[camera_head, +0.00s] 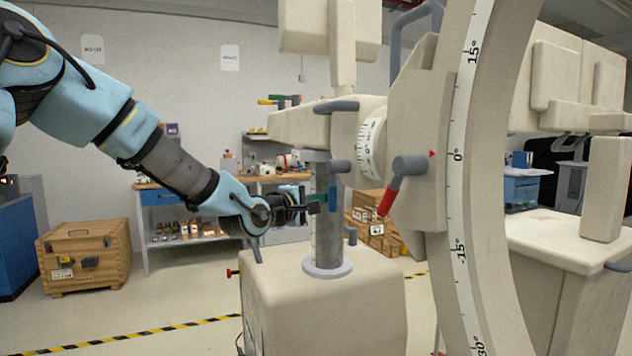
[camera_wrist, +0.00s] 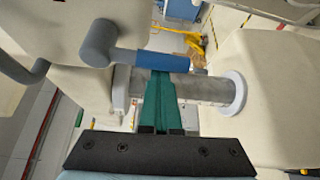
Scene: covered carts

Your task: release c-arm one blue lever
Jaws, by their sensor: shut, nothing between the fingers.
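The blue lever (camera_head: 332,192) hangs down from a grey stub on the C-arm (camera_head: 290,124), beside the grey column. In the wrist view, the blue lever (camera_wrist: 150,60) lies across the picture, extending right from its grey pivot (camera_wrist: 99,43). My gripper (camera_head: 316,201) is shut and empty, with its tip close to the lever's left side. In the wrist view, the teal fingers of my gripper (camera_wrist: 159,80) are together and reach up to the lever's lower edge. I cannot tell whether they touch it.
The column (camera_head: 329,235) stands on a beige base (camera_head: 322,300) below my gripper. A wooden crate (camera_head: 84,258) and a workbench (camera_head: 160,190) stand behind.

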